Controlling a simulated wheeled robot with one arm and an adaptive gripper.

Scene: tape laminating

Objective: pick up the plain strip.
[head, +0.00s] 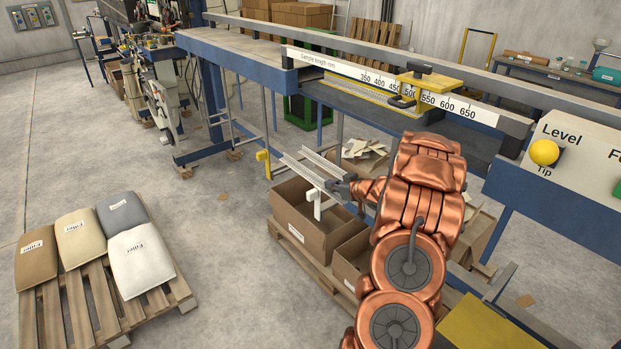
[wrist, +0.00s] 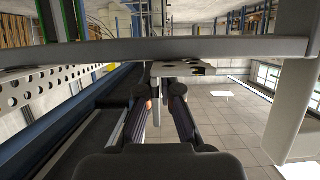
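My gripper (head: 338,187) is at the outer end of the pale rails (head: 312,166) under the blue machine, above a cardboard box. In the wrist view, my gripper (wrist: 157,86) has its two dark fingers apart, with a gap between the tips. A pale flat piece (wrist: 180,69) with a dark mark lies across just beyond the tips. A narrow light upright piece (wrist: 156,112) shows in the gap. I cannot tell whether either is the plain strip, or whether the fingers touch them.
An open cardboard box (head: 305,225) stands on a pallet below the rails. The blue machine frame with its sample length scale (head: 440,101) runs above. A box of scraps (head: 364,152) is behind.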

